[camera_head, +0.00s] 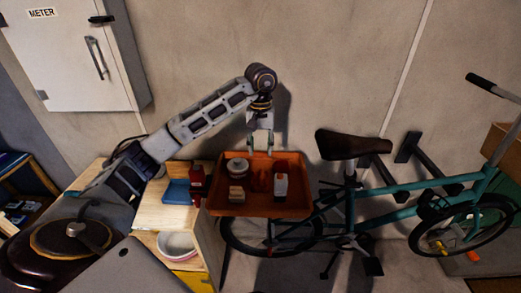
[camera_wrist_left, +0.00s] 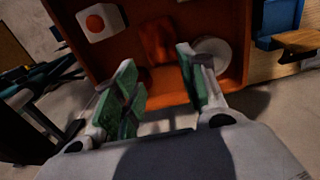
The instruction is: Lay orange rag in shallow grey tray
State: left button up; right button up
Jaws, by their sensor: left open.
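An orange rag (camera_head: 260,180) appears to lie in an orange-brown tray (camera_head: 222,209), between a round tin (camera_head: 237,167) and a white bottle (camera_head: 281,187) with a red cap. It also shows in the left wrist view (camera_wrist_left: 158,42), beyond my fingers; its outline blends into the tray. My left gripper (camera_head: 261,150) is above the tray's back edge, fingers pointing down. In the left wrist view my left gripper (camera_wrist_left: 158,84) is open, with nothing between its green pads. I cannot make out a shallow grey tray. My right gripper is not in view.
A small tan block (camera_head: 236,194) is in the orange-brown tray. To its left, a wooden shelf unit (camera_head: 150,214) holds a red bottle (camera_head: 197,180), a blue tray (camera_head: 177,192) and a white bowl (camera_head: 176,246). A teal bicycle (camera_head: 405,205) stands close on the right.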

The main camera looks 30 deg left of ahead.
pick_arm(q)
jog(key=o, duration=0.5)
jog(key=shift+a+f, duration=0.1)
jog(key=shift+f, duration=0.05)
jog(key=shift+c, duration=0.2)
jog(key=o, duration=0.5)
jog(key=shift+s+a+f+n+h+b, duration=0.2)
jog(key=shift+a+n+h+b, duration=0.15)
jog(key=shift+n, duration=0.55)
jog(key=shift+o, duration=1)
jog(key=shift+a+f+n, duration=0.15)
jog(key=shift+f+n, duration=0.05)
jog(key=shift+n, duration=0.3)
jog(key=a+n+h+b, duration=0.1)
jog(key=n, duration=0.4)
jog(key=s+a+n+t+h+b, duration=0.1)
jog(key=n+b, duration=0.1)
jog(key=n, duration=0.3)
jog(key=s+a+n+t+h+b, duration=0.1)
jog(key=n+b, duration=0.1)
jog(key=n, duration=0.3)
jog(key=shift+a+f, duration=0.2)
jog(key=shift+a, duration=0.1)
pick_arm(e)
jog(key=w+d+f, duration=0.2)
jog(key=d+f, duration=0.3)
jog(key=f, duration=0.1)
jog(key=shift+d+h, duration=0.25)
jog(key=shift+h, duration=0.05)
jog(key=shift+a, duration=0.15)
